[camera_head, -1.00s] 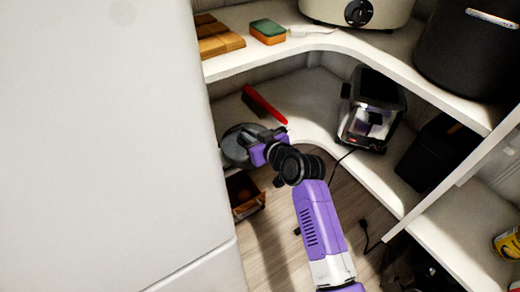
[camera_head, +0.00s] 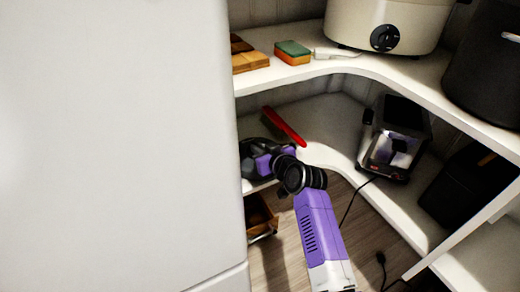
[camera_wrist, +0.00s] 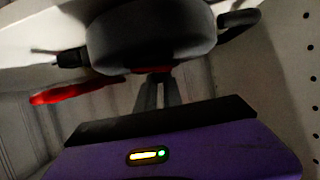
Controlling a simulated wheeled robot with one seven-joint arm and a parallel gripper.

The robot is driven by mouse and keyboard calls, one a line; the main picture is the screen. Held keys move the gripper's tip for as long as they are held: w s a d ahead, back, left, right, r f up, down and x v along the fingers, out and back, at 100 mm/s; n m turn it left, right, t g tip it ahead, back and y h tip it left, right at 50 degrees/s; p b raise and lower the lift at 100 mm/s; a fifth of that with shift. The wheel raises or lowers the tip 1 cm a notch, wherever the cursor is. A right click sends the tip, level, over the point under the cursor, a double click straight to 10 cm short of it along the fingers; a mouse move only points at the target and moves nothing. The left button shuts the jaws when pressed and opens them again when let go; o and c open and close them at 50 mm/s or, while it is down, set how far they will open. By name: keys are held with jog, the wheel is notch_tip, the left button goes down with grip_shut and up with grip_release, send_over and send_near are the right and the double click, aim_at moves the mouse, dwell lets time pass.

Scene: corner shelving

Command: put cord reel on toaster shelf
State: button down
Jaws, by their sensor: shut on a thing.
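The cord reel is a grey, round, drum-like thing (camera_wrist: 150,38) across the top of the wrist view, with a plug-like black end at its left and a dark handle-like part at its right. My gripper (camera_wrist: 157,88) is shut on its near side. In the head view, the reel (camera_head: 250,150) is dark and partly hidden by my gripper and the white panel's edge. The toaster (camera_head: 397,135) is a dark and shiny box, on the right part of the middle shelf (camera_head: 330,115). The reel is at the left part of that shelf; contact cannot be told.
A red-handled thing (camera_head: 284,126) lies on the shelf behind the reel. A large white panel (camera_head: 120,140) stands close at left. The upper shelf (camera_head: 290,72) overhangs. A black bin (camera_head: 470,187) stands right of the toaster. Bare shelf lies between red thing and toaster.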

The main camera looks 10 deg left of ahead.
jog(key=shift+w+r, duration=0.1)
jog(key=shift+r, duration=0.2)
jog(key=shift+f, duration=0.15)
jog(key=c, duration=1.5)
grip_release()
jog(key=shift+f, duration=0.25)
jog(key=shift+r, duration=0.2)
jog(key=shift+s+d+r, duration=0.1)
jog(key=shift+s+d, duration=0.1)
jog(key=shift+s, duration=0.1)
jog(key=p+v, duration=0.4)
jog(key=v, duration=0.7)
jog(key=shift+s+d+p, duration=0.15)
jog(key=shift+p, duration=0.15)
